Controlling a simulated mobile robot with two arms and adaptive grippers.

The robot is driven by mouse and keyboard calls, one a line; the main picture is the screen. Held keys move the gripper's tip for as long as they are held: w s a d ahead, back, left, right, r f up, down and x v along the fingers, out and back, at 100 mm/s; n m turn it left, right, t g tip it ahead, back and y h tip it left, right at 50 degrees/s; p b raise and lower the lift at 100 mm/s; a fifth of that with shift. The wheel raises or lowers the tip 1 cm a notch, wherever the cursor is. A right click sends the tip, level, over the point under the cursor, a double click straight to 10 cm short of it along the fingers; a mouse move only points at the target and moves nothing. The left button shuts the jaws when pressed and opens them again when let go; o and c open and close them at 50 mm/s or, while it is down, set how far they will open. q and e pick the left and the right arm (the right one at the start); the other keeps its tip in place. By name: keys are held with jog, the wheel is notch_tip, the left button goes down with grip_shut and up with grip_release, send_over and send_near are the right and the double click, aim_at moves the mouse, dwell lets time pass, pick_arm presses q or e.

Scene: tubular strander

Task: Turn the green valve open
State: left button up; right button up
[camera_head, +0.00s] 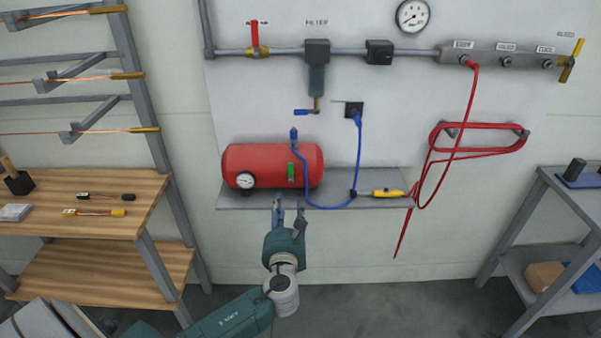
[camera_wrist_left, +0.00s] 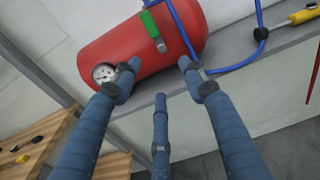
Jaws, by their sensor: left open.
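The green valve (camera_head: 291,173) is a small upright handle on the front of the red tank (camera_head: 265,164), right of its middle. In the left wrist view the green valve (camera_wrist_left: 150,25) shows near the top, with a metallic piece at its lower end. My left gripper (camera_head: 289,203) is just below the valve, in front of the shelf edge, fingers pointing up toward the tank. In the left wrist view my left gripper (camera_wrist_left: 158,70) has its three fingers spread and nothing between them. The valve is apart from the fingers. My right gripper is out of view.
A blue hose (camera_head: 324,207) loops close to the valve's right side. A pressure gauge (camera_head: 245,181) sits on the tank's left end. A yellow tool (camera_head: 387,193) lies on the grey shelf (camera_head: 232,201). A wooden bench (camera_head: 130,205) stands at left; the floor between is clear.

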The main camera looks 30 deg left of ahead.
pick_arm(q)
send_near(289, 171)
jog(key=shift+m+t+y, duration=0.3)
jog(key=shift+y, duration=0.1)
jog(key=x, duration=0.2)
jog(key=p+x, duration=0.1)
jog(key=x, duration=0.4)
jog(key=shift+w+a+f, duration=0.15)
jog(key=shift+w+f, duration=0.15)
jog(key=shift+f, duration=0.05)
jog(key=shift+w+a, duration=0.35)
jog(key=shift+w, duration=0.2)
grip_shut()
